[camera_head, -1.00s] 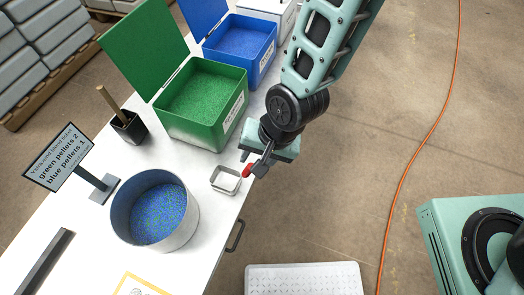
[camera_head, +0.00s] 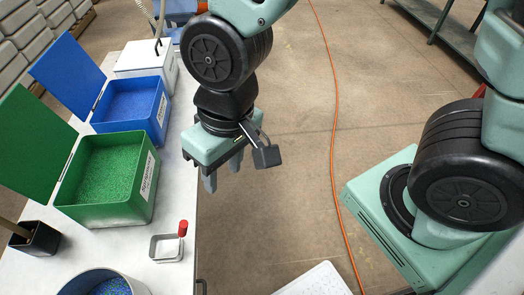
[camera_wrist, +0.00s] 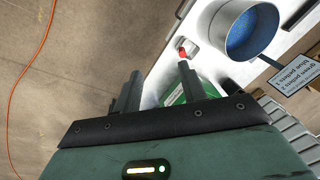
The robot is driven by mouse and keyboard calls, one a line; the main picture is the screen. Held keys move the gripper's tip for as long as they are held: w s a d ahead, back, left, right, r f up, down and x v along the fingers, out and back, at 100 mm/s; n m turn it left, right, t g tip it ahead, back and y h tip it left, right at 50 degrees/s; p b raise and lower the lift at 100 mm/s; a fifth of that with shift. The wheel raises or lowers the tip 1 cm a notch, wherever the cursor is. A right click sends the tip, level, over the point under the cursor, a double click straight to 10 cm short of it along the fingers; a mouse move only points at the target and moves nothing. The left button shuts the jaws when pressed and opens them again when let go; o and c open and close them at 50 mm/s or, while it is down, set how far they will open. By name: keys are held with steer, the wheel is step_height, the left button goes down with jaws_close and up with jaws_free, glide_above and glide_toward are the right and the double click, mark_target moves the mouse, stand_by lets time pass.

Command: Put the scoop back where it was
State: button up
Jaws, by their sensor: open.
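The scoop (camera_head: 167,248) is a small square metal box with a red handle (camera_head: 183,228) standing up at its right corner. It rests on the white table near its right edge, in front of the green box. The red handle also shows in the wrist view (camera_wrist: 183,50), beyond my fingers. My gripper (camera_head: 223,172) is open and empty, off the table's right edge, above and behind the scoop and apart from it. Its two fingers show in the wrist view (camera_wrist: 158,72) with a gap between them.
The open green box (camera_head: 112,212) of green pellets and the open blue box (camera_head: 163,125) of blue pellets stand along the table (camera_head: 130,245). A round metal pot (camera_head: 140,286) with blue contents is at the front. A black holder (camera_head: 42,243) stands at left. An orange cable crosses the floor.

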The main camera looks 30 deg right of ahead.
steer(key=s+d+r+n+h, duration=0.1)
steer(key=s+d+r+n, duration=0.2)
steer(key=d+r, duration=0.1)
steer(key=shift+s+d+r, duration=0.3)
steer(key=shift+s+d, duration=0.1)
steer(key=shift+d, duration=0.3)
step_height(320, 180, down, 5)
steer(key=b, duration=0.5)
